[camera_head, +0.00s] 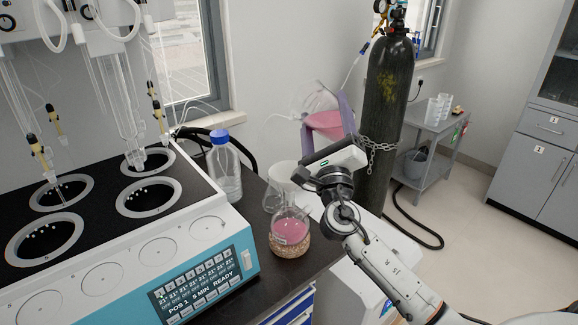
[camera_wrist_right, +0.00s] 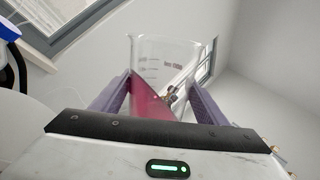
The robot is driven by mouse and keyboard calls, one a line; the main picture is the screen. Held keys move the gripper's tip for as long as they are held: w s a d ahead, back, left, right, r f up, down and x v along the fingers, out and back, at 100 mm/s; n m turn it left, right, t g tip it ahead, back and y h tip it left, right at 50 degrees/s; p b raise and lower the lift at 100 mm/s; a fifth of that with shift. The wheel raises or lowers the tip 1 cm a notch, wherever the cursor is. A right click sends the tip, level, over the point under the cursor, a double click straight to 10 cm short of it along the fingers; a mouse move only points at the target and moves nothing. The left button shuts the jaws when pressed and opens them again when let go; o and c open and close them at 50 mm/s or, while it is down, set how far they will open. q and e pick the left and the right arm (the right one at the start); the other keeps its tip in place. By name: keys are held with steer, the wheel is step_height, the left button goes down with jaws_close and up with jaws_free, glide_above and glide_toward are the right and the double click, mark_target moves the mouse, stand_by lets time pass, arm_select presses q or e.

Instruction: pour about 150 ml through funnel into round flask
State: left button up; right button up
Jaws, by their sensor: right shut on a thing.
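My right gripper (camera_head: 335,125) is shut on a clear glass beaker (camera_head: 318,97) holding pink liquid (camera_head: 325,121). The beaker is raised and tilted to the left, above and behind the flask. In the right wrist view the beaker (camera_wrist_right: 165,55) sits between the purple fingers (camera_wrist_right: 160,105), its pink liquid (camera_wrist_right: 150,101) slanted. The round flask (camera_head: 289,232) stands upright on a brown cork-like ring (camera_head: 289,247) on the dark bench, with pink liquid inside. A pale funnel-like shape (camera_head: 283,174) shows above its neck; its exact seating is unclear. I cannot make out a falling stream.
A blue-capped bottle (camera_head: 224,170) stands left of the flask. The distiller (camera_head: 195,255) with round wells fills the left side. A dark gas cylinder (camera_head: 386,110) stands behind my right gripper, and a grey trolley (camera_head: 440,125) is farther right.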

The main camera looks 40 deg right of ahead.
mark_target(336, 140)
steer(key=shift+r+m, duration=0.2)
steer(key=shift+m, duration=0.3)
steer(key=shift+f+m+g+h, duration=0.25)
steer(key=shift+m+g+h, duration=0.05)
steer(key=shift+m+g, duration=0.35)
steer(key=f+m, duration=0.1)
steer(key=d+f+m+g, duration=0.1)
steer(key=m+g, duration=0.1)
steer(key=shift+s+d+f+m+h, duration=0.1)
steer(key=shift+d+f+m+h, duration=0.2)
steer(key=shift+f+m, duration=0.1)
steer(key=shift+d+m+g, duration=0.25)
steer(key=shift+m+g, duration=0.2)
steer(key=shift+m, duration=0.1)
steer(key=shift+s+d+f+m+g+y, duration=0.1)
steer(key=shift+d+f+m+g+y, duration=0.25)
steer(key=shift+f+m, duration=0.3)
steer(key=shift+w+d+f+m+g+y, duration=0.1)
steer(key=shift+d+f+m+g, duration=0.1)
steer(key=shift+f+m+g, duration=0.35)
steer(key=shift+s+d+f+m+g+y, duration=0.1)
steer(key=shift+d+f+m+g+y, duration=0.2)
steer(key=shift+f+m, duration=0.45)
steer(key=shift+f, duration=0.1)
